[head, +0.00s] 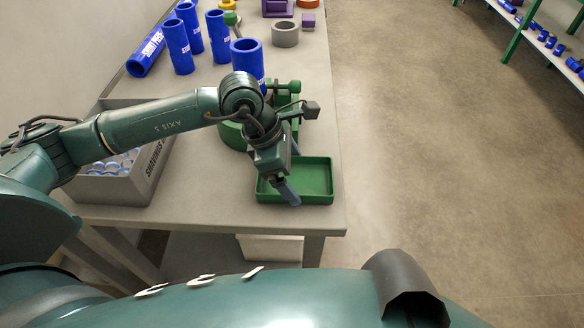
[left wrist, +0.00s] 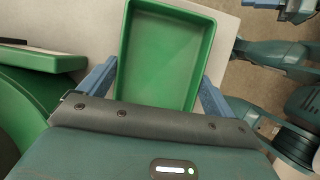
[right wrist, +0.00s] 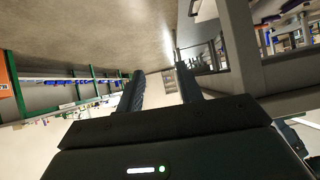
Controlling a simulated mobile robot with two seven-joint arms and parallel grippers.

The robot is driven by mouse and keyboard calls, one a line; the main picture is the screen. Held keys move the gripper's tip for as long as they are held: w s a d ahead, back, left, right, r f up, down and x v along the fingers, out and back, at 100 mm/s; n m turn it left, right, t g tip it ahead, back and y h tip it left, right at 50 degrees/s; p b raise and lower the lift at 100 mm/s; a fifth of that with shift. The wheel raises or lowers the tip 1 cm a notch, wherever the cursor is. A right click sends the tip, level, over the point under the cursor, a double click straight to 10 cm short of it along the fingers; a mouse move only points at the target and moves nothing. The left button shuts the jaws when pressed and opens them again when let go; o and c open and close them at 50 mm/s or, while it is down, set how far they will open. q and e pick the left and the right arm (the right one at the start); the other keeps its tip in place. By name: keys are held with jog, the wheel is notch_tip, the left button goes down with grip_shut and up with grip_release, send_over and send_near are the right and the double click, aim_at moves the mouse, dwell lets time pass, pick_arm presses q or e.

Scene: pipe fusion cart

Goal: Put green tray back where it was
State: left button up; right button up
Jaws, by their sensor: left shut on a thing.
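The green tray (head: 312,182) is shallow, rectangular and empty. It is level at the near right corner of the grey table in the head view; I cannot tell if it rests on the top or is just above it. My right gripper (right wrist: 161,78) is open and empty in the right wrist view, away from the tray.
A grey bin (head: 118,185) of pipe pieces stands left on the table (head: 220,213). A green machine (head: 286,100) stands just behind the tray. Several blue pipes (head: 178,47) stand farther back. A shelf (head: 548,40) is at the far right; the floor between is clear.

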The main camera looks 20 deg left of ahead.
pick_arm(q)
jog(key=shift+f+b, duration=0.25)
jog(key=shift+b, duration=0.05)
jog(key=o, duration=0.6)
jog(key=shift+r, duration=0.1)
jog(key=shift+o, duration=0.6)
jog(key=shift+r+p, duration=0.15)
jog(key=shift+p, duration=0.15)
jog(key=shift+a+r, duration=0.1)
jog(key=shift+r, duration=0.1)
jog(key=b+v, duration=0.2)
jog(key=v, duration=0.9)
jog(key=shift+r, duration=0.3)
pick_arm(e)
jog(key=shift+w+a+r, duration=0.1)
jog(key=shift+w+a, duration=0.05)
jog(key=shift+a, duration=0.25)
pick_arm(q)
jog(key=shift+s+a, duration=0.1)
jog(key=shift+a, duration=0.05)
